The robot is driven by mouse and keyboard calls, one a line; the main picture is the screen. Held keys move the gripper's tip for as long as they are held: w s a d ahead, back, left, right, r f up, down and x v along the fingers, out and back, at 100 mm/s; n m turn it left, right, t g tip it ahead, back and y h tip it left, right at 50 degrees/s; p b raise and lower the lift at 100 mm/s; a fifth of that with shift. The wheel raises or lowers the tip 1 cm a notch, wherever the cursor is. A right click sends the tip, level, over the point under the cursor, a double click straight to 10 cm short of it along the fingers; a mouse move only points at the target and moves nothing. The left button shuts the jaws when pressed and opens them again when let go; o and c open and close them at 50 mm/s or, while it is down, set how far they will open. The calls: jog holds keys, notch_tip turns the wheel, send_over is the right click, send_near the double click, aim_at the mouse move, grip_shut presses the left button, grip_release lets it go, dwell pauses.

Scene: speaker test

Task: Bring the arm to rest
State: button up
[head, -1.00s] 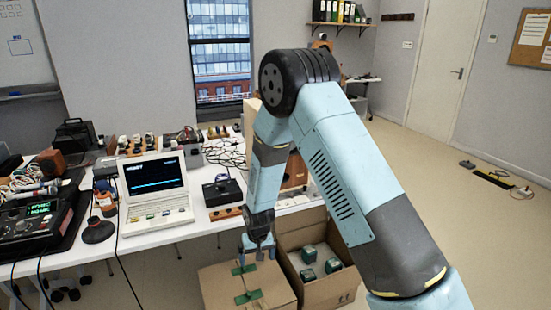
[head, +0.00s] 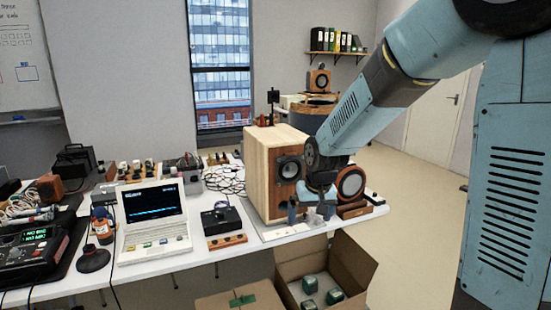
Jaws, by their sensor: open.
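My gripper (head: 311,212) is open at the right end of the white table (head: 288,237), in front of the wooden speaker cabinet (head: 259,180). It looks empty, and its fingers are small in the picture. I cannot tell whether it touches anything. My arm comes in from the upper right and slopes down to the left to the gripper. The wrist hides part of the cabinet's front, but its upper grey driver (head: 289,169) shows. An orange-rimmed round driver (head: 351,183) shows just right of the wrist.
An open carton (head: 356,270) with several green-and-white items stands below the table's front edge. A taped carton (head: 215,302) stands left of it. A laptop (head: 152,216), a black device (head: 222,219) and cables crowd the table to the left. The floor at right is clear.

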jog(key=s+d+r, duration=0.4)
jog(key=s+r, duration=0.1)
jog(key=s, duration=0.2)
jog(key=s+d+r+m+t, duration=0.1)
jog(key=s+d+r, duration=0.4)
jog(key=s, duration=0.3)
jog(key=s+d+r+m+t+h, duration=0.1)
jog(key=s+d+r, duration=0.4)
jog(key=s, duration=0.3)
jog(key=shift+s+d, duration=0.1)
